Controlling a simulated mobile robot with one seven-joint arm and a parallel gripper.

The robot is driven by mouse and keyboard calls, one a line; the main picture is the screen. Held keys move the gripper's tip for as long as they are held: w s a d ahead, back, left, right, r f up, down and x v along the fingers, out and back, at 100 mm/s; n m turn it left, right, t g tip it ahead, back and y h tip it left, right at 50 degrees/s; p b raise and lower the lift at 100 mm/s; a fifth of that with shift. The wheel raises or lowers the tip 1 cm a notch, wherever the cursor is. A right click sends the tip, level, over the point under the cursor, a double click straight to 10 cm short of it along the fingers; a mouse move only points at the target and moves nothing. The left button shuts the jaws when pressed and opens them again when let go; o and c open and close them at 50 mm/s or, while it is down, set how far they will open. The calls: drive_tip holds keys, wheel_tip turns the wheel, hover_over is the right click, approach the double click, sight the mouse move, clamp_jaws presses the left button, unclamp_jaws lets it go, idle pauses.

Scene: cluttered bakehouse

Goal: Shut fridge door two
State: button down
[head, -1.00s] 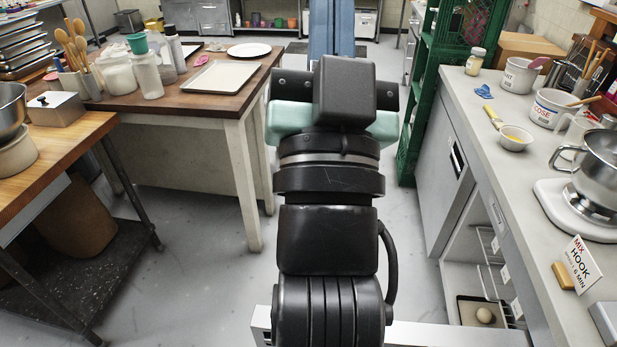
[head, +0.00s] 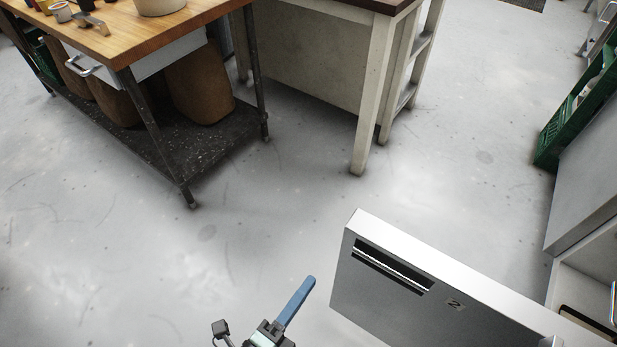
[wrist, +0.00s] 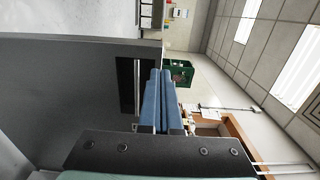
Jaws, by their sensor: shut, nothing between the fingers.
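Fridge door two (head: 400,285) is a grey-white panel marked "2", with a dark slot handle near its top. It stands open, swung out from the counter unit at the right of the head view. My gripper (head: 309,281) is at the bottom middle, its blue fingers together and empty. It is left of the door, on the side with the slot, with a gap showing. In the wrist view the door (wrist: 60,90) fills the left, and my blue fingertips (wrist: 160,75) appear just right of its dark slot. The door's lower part and hinge are out of view.
The open fridge compartment (head: 590,285) shows at the right edge. A wooden-topped table (head: 120,30) with a dark lower shelf and a pale-legged table (head: 365,120) stand behind. The floor between is clear.

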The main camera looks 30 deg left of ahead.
sight(346, 229)
drive_tip(key=w, duration=1.1)
drive_tip(key=shift+w, duration=0.4)
drive_tip(key=shift+w+r, duration=0.1)
drive_tip(key=shift+w, duration=0.05)
